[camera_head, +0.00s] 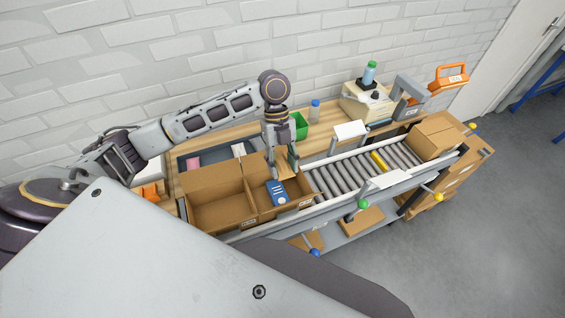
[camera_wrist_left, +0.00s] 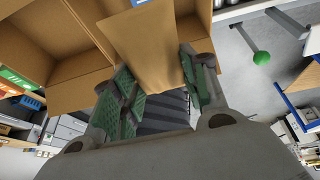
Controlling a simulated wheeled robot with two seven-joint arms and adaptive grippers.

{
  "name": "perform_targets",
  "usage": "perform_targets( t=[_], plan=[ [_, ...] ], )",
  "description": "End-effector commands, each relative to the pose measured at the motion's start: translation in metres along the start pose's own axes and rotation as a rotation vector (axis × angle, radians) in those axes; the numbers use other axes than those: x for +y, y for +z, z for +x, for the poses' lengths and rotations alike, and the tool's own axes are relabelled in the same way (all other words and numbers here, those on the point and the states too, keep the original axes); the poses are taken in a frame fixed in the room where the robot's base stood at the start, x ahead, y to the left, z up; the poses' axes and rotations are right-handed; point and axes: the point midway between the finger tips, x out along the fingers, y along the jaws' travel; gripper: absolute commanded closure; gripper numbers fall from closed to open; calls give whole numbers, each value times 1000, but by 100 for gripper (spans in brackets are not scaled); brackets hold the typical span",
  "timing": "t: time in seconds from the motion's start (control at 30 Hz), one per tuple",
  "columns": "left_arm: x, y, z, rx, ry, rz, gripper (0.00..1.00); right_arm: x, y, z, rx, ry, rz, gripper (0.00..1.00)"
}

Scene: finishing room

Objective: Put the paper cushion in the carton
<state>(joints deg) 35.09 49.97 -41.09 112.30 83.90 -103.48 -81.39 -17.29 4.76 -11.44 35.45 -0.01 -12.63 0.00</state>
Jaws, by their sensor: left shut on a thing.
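Two open brown cartons stand side by side at the near left of the bench, a left one (camera_head: 218,217) and a right one (camera_head: 262,207). A blue box (camera_head: 277,193) stands in the right carton. My left gripper (camera_head: 282,168) hangs over the back right part of the right carton. It is shut on the tan paper cushion (camera_head: 291,163), partly hidden by the fingers. In the left wrist view the cushion (camera_wrist_left: 145,45) sticks out between the green-padded fingers, in front of open carton walls. I cannot tell whether it touches the carton. My right gripper does not show.
A roller conveyor (camera_head: 345,178) runs right from the cartons to a closed carton (camera_head: 435,134). A green bin (camera_head: 299,125) and a small bottle (camera_head: 315,110) stand behind my gripper. A printer-like machine (camera_head: 366,102) and an orange-handled thing (camera_head: 448,79) stand farther right.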

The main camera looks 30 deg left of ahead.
Motion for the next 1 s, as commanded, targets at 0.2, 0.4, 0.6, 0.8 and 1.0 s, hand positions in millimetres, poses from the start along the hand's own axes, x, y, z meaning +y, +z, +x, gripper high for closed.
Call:
perform_targets(
  t=[0.2,0.4,0.6,0.8,1.0],
  plan=[
    [0,4,8,-1,1,-2,68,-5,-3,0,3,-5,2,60],
    [1,7,16,0,1,-1,68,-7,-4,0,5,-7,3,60],
    [0,10,26,0,1,0,68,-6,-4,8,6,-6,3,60],
    [1,14,34,-1,1,0,68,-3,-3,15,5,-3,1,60],
    [1,17,41,-1,1,0,68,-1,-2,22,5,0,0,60]
  ],
)
